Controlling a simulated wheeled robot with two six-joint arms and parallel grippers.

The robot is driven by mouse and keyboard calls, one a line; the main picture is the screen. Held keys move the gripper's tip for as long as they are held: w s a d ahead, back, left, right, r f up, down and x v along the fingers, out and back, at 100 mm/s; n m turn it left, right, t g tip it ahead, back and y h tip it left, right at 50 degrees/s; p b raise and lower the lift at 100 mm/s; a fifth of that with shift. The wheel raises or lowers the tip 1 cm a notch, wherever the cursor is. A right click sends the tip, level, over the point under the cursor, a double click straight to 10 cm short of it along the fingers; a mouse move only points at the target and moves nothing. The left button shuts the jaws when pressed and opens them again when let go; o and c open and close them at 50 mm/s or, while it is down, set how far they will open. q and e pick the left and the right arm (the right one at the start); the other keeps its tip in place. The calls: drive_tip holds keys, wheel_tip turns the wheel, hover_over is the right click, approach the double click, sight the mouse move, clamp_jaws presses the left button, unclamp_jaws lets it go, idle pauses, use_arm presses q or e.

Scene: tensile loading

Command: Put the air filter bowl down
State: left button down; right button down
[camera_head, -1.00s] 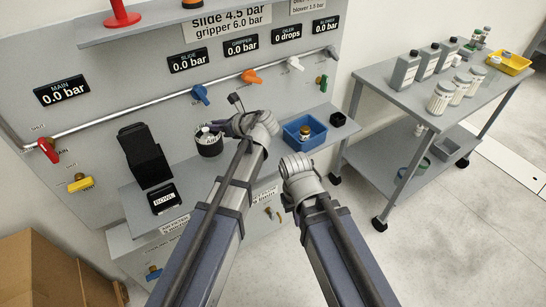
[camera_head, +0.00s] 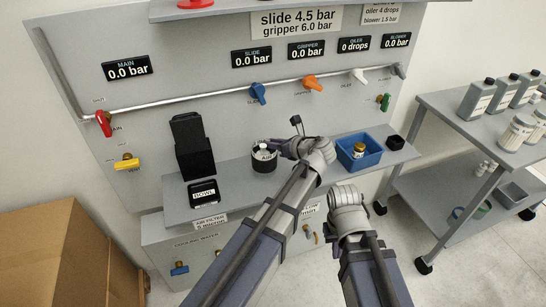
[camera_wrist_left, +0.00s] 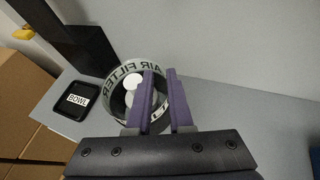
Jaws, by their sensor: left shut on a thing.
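The air filter bowl (camera_head: 264,163) is a dark round cup with a white band lettered AIR FILTER, over or on the grey shelf (camera_head: 235,188); I cannot tell whether its base touches. My left gripper (camera_head: 288,148) comes at it from the right and is shut on its wall. In the left wrist view the purple fingers (camera_wrist_left: 162,92) cover part of the bowl (camera_wrist_left: 116,88), and a white round piece shows inside it. A black tray labelled BOWL (camera_head: 203,193) lies left of the bowl on the shelf. My right gripper (camera_head: 348,196) is apart, in front of the shelf; its fingertips are hidden.
A tall black holder (camera_head: 193,150) stands behind the BOWL tray. A blue bin (camera_head: 375,145) with a small jar and a black cup (camera_head: 396,143) stand to the right. Valves line the panel behind. A bottle cart (camera_head: 470,125) is at right, cardboard boxes (camera_head: 60,250) at left.

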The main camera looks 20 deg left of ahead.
use_arm(q)
drive_tip(key=shift+f+b, duration=1.8)
drive_tip(key=shift+f, duration=0.2)
drive_tip(key=c, duration=0.8)
unclamp_jaws()
drive_tip(key=shift+r, duration=0.1)
